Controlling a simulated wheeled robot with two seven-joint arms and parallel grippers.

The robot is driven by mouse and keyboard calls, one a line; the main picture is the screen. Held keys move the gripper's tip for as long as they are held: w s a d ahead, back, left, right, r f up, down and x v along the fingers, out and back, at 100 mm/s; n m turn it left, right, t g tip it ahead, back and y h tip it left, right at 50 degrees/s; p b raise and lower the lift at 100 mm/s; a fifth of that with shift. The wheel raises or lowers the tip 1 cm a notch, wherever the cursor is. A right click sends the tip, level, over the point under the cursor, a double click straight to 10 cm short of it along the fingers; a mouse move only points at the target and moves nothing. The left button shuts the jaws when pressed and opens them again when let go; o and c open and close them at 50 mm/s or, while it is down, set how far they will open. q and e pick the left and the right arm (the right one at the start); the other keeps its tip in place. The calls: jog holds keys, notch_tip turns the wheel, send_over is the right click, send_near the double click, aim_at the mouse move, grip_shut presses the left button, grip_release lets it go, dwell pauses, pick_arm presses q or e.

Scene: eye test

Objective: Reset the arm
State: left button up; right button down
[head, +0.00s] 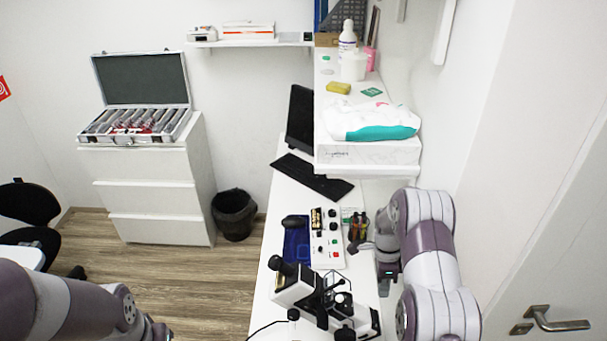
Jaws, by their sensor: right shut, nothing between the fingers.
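My right arm comes down on the right side over the white bench. Its gripper (385,288) hangs beside the microscope (298,288), near the bench's right side. The gripper looks small and dark, its fingers are shut and nothing is held. My left arm shows at the lower left corner, over the floor. Its gripper is outside the picture.
The white bench (262,300) holds a control box (328,240), a blue tray (295,250), a keyboard (312,177) and a monitor (300,118). A raised shelf (368,152) carries a bag and bottles. Left are a drawer cabinet (150,195), an open case (140,80) and a bin (234,213).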

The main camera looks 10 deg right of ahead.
jog(key=s+a+r+n+t+b, duration=0.2)
jog(key=s+a+n+b, duration=0.4)
jog(key=s+n, duration=0.3)
jog(key=s+a+r+n+t+b, duration=0.2)
jog(key=s+a+r+n+b, duration=0.3)
jog(key=s+a+n, duration=0.3)
jog(key=s+n+b, duration=0.1)
jog(key=n, duration=0.3)
jog(key=shift+s+a+r+n+b, duration=0.15)
jog(key=shift+s+a+n+b, duration=0.15)
jog(key=shift+a, duration=0.05)
jog(key=shift+s, duration=0.1)
